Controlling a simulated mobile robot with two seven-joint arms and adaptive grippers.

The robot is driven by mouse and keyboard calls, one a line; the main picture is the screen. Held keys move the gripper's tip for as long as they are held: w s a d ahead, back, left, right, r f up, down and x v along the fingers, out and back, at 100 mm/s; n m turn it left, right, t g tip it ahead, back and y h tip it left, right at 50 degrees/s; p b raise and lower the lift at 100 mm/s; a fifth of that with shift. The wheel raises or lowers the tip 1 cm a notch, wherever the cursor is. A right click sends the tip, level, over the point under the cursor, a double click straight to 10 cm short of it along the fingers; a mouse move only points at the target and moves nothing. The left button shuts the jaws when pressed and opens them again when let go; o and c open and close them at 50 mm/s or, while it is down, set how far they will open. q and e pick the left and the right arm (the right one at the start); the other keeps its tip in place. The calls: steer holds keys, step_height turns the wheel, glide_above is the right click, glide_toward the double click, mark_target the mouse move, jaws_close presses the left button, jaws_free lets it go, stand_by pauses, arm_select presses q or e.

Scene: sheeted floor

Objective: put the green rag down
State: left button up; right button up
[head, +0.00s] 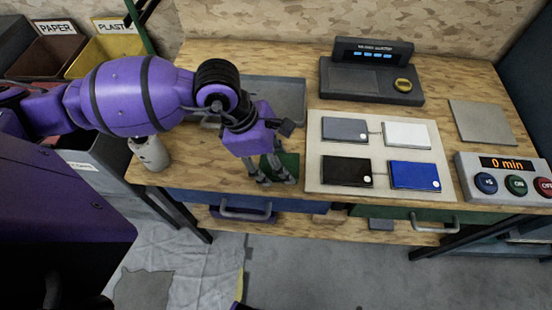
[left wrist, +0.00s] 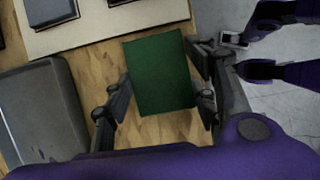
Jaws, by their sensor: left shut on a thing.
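The green rag (left wrist: 160,75) is a flat, dark green rectangle between the fingers of my left gripper (left wrist: 160,105) in the left wrist view. The left gripper is shut on it. In the head view, the left gripper (head: 271,180) points down over the front of the wooden bench, and part of the rag (head: 289,162) shows behind its fingers. The rag is low over the bench top; I cannot tell whether it touches the wood.
A pale board (head: 379,153) with several coloured pads lies right of the gripper. A grey tray (head: 290,85) is behind it. A whitish cylinder (head: 150,153) stands at the left edge. A timer box (head: 500,164) and a scale (head: 372,85) stand farther right.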

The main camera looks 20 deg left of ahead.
mark_target(266, 161)
arm_select(q)
steer(key=shift+f, duration=0.25)
steer(key=o, duration=1)
steer(key=shift+r, duration=0.1)
steer(key=shift+r, duration=0.15)
steer(key=v, duration=0.6)
steer(key=shift+w+a+r, duration=0.2)
steer(key=shift+s+a+r, duration=0.1)
steer(key=shift+a+r, duration=0.05)
steer(key=shift+r, duration=0.4)
